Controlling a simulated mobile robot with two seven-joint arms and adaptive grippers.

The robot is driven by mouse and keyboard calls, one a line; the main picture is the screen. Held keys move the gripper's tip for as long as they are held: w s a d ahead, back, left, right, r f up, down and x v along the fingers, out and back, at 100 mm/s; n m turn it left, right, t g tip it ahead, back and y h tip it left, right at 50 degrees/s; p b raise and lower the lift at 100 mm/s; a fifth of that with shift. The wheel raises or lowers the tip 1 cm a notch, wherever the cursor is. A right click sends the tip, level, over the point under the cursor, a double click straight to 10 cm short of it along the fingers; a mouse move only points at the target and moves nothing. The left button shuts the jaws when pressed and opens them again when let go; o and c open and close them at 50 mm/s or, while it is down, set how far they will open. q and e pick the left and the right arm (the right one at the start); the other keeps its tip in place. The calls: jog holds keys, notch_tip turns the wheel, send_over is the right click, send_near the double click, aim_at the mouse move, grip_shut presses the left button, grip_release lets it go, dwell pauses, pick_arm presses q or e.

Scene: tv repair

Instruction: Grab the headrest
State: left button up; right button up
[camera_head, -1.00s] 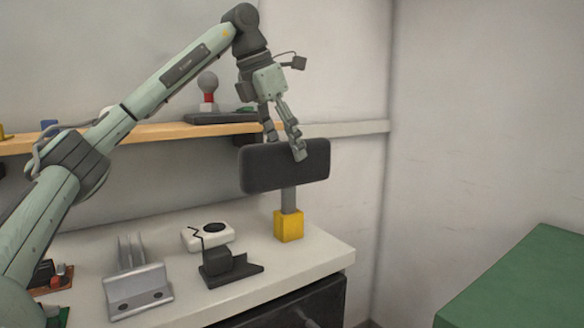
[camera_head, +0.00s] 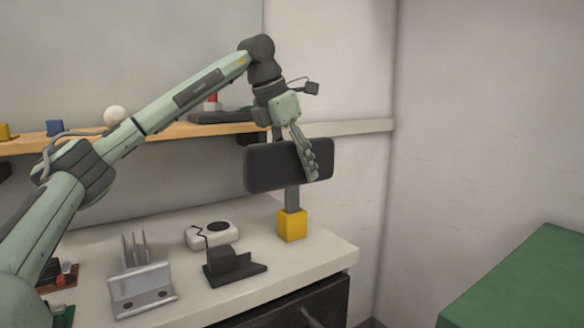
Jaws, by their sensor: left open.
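The headrest (camera_head: 270,168) is a dark, rounded rectangular pad on a grey post that rises from a yellow block (camera_head: 292,225) on the white workbench. My left gripper (camera_head: 298,162) points down at the pad from above and is open. One finger lies in front of the pad's right half. The other finger is mostly hidden behind the pad, so the fingers straddle its upper edge. I cannot tell whether either finger touches it. My right gripper is not in view.
On the white workbench (camera_head: 330,252) stand a grey metal bracket (camera_head: 142,290), a black stand (camera_head: 234,267) and a white device (camera_head: 211,235). A wooden shelf (camera_head: 180,131) with small items runs behind. A green surface (camera_head: 525,285) lies at the right.

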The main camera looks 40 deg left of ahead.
pick_arm(q)
jog(key=shift+f, duration=0.1)
jog(key=shift+c, duration=0.4)
grip_shut()
